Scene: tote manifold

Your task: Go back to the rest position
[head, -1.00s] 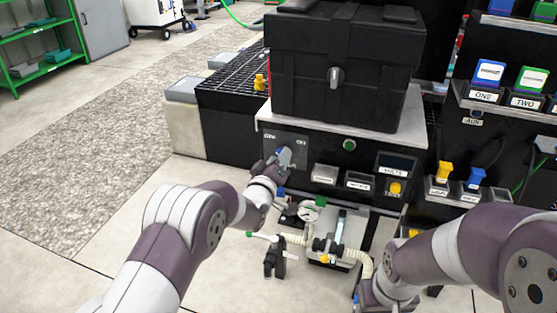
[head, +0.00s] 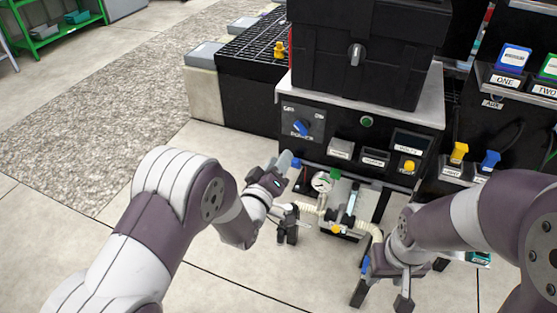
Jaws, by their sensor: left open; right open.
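My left gripper (head: 285,163) is open and empty, in front of the black panel's lower left. It is below the blue power knob (head: 301,128) and apart from it. The knob sits on a grey plate and is tilted. My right gripper (head: 381,298) is open and empty, low in the view, in front of the small pump unit (head: 343,226). Its two fingers are spread and point down. Part of the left gripper's fingers is hard to make out against the panel.
A large black tote (head: 370,50) stands on the light bench top (head: 428,105). A black grate (head: 250,50) with a yellow fitting (head: 279,50) lies to the left. Hoses and a gauge (head: 322,182) are close to both grippers.

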